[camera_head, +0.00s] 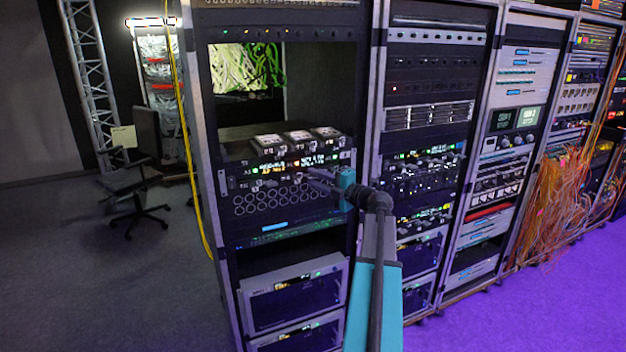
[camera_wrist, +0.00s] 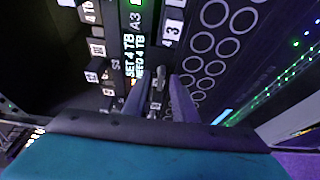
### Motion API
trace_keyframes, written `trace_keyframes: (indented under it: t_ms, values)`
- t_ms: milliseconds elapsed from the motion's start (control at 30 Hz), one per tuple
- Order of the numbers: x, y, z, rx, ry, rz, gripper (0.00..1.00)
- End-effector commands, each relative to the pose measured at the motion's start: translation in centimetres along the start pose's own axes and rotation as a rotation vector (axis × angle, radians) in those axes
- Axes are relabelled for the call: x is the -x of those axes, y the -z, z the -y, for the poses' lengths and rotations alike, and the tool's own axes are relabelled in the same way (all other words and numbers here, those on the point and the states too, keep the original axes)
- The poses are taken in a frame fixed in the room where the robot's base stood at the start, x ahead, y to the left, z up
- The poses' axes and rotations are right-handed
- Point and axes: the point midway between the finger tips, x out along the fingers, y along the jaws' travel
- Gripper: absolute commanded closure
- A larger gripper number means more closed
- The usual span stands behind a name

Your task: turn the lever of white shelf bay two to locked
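Three white boxes with dark tops sit side by side on a shelf of the near rack in the head view; the middle one (camera_head: 299,138) lies between the other two. Below them is a lit panel strip (camera_head: 270,168) with small readouts and fittings. My gripper (camera_head: 315,177) is in front of the strip's right part. In the wrist view my gripper (camera_wrist: 160,88) has its two fingers apart. A small pale metal fitting (camera_wrist: 158,78) shows between or just beyond them; I cannot tell whether they touch it. I cannot make out the bay-two lever or its position.
Below the strip is a panel of round ports (camera_head: 270,200), also in the wrist view (camera_wrist: 213,45). More racks (camera_head: 430,110) stand close on the right, with orange cables (camera_head: 570,185) hanging farther off. A chair (camera_head: 138,185) stands left, and the grey floor there is mostly clear.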

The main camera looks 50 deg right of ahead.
Motion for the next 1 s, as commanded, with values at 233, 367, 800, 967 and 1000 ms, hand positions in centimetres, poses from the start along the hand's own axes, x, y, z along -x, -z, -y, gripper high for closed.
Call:
trace_keyframes:
  t_ms: [233, 367, 800, 967, 1000]
  values:
    - [2.8, 0.1, 0.3, 0.001, 0.001, 0.002, 0.75]
    - [4.9, 0.1, 0.3, 0.002, 0.000, 0.002, 0.75]
    - [11.4, -0.1, 0.2, 0.002, 0.000, 0.002, 0.75]
    - [12.4, 0.0, 0.1, 0.001, 0.000, 0.000, 0.75]
    - [12.6, -0.1, 0.1, 0.001, 0.000, 0.000, 0.75]
